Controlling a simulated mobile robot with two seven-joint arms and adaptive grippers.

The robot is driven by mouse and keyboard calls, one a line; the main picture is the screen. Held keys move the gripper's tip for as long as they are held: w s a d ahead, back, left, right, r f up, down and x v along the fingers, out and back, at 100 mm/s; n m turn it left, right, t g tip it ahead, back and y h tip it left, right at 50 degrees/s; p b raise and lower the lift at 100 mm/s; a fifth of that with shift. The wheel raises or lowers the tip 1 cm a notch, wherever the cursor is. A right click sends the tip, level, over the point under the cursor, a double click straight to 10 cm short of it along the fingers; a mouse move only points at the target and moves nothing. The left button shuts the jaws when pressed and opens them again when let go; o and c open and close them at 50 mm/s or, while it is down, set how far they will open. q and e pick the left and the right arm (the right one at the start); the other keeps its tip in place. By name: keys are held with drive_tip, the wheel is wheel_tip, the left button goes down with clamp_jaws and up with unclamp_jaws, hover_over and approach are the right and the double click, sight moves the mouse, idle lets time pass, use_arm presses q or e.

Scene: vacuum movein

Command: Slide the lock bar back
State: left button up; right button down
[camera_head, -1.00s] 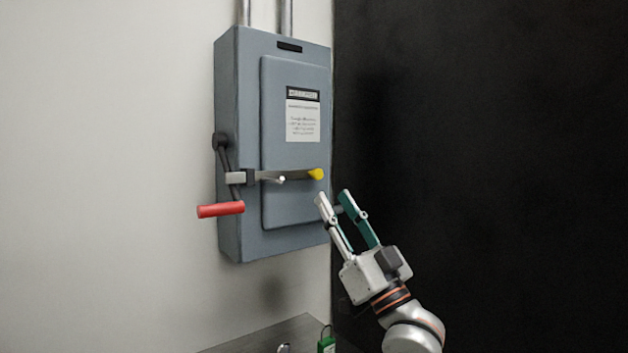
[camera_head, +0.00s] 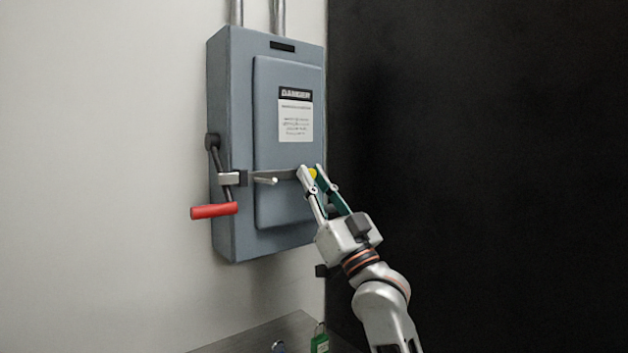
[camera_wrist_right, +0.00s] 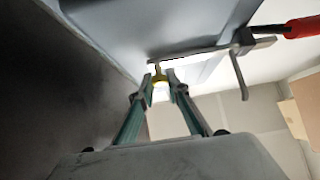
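The lock bar (camera_head: 284,174) is a flat metal strip lying across the front of the grey switch box. A yellow knob (camera_head: 313,173) is at its right end and a short metal pin (camera_head: 265,181) sticks out nearer its left. My right gripper (camera_head: 311,170) has its fingertips on either side of the yellow knob. In the right wrist view the knob (camera_wrist_right: 158,72) shows between the two fingertips (camera_wrist_right: 161,80). Whether the fingers press on it I cannot tell. My left gripper is not in view.
The grey box (camera_head: 235,120) hangs on the wall with a danger label (camera_head: 295,115). A lever with a red grip (camera_head: 214,211) is on its left side. A metal ledge (camera_head: 255,336) below holds a green padlock (camera_head: 320,343). A black surface (camera_head: 470,120) is to the right.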

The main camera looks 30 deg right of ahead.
drive_tip(key=d, duration=0.3)
drive_tip(key=shift+w+d+y, duration=0.1)
drive_tip(key=shift+d+y, duration=0.05)
drive_tip(key=shift+y, duration=0.15)
drive_tip(key=c, duration=2)
unclamp_jaws()
drive_tip(key=shift+d, duration=0.1)
drive_tip(key=shift+o, duration=0.2)
drive_tip(key=shift+d, duration=0.1)
drive_tip(key=v, duration=1.2)
